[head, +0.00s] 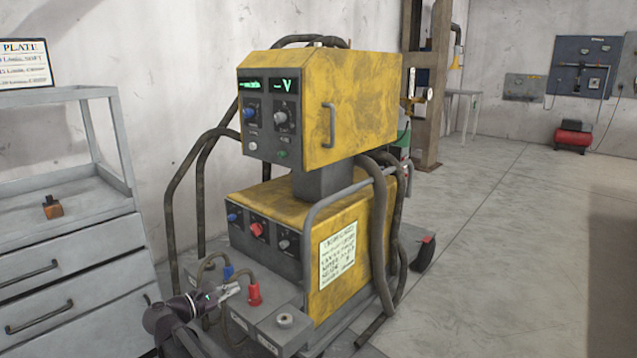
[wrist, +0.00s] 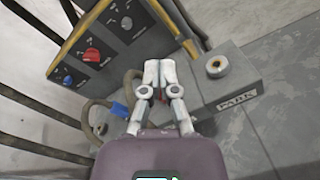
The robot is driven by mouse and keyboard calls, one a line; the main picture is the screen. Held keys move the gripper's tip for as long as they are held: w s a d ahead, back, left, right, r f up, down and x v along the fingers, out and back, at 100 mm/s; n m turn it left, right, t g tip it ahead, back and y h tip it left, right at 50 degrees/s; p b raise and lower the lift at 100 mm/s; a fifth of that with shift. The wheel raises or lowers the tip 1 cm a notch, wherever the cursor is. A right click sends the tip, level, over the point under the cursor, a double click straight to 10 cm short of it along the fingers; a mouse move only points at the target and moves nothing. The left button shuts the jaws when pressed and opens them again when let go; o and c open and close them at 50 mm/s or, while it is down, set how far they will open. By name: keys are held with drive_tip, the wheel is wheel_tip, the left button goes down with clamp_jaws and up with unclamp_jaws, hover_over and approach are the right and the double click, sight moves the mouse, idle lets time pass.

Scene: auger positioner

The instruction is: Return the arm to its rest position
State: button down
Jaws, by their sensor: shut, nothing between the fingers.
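My gripper (head: 236,289) is low at the front of the yellow welding-type machine (head: 335,105), just left of a red plug (head: 254,296) with a cable. In the wrist view my gripper (wrist: 160,68) has its two pale fingertips together, with nothing seen held. A small dark red patch shows between the finger links, partly hidden. My arm comes up from the bottom edge of the head view.
A grey box with a round socket (head: 284,320) is right of my gripper; its PARK label (wrist: 237,103) shows in the wrist view. A blue plug (wrist: 119,110) and cables are close by. A grey drawer cabinet (head: 75,255) stands left. Floor at right is clear.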

drive_tip(key=s+d+f+m+g+y+p, duration=0.15)
drive_tip(key=d+f+m+g, duration=0.25)
drive_tip(key=d, duration=0.9)
drive_tip(key=s+d+f+m+g+y, duration=0.15)
drive_tip(key=d+f+m+g, duration=0.3)
drive_tip(key=d, duration=0.75)
drive_tip(key=s+d+f+m+g+y+p, duration=0.35)
drive_tip(key=s+d+m+y, duration=0.55)
drive_tip(key=s+d+m, duration=0.5)
wheel_tip(320, 180, up, 38)
drive_tip(key=w+n+p, duration=0.1)
drive_tip(key=n+p, duration=0.1)
drive_tip(key=p, duration=3.5)
drive_tip(key=shift+d+f, duration=0.2)
drive_tip(key=shift+d, duration=0.2)
drive_tip(key=shift+w, duration=0.1)
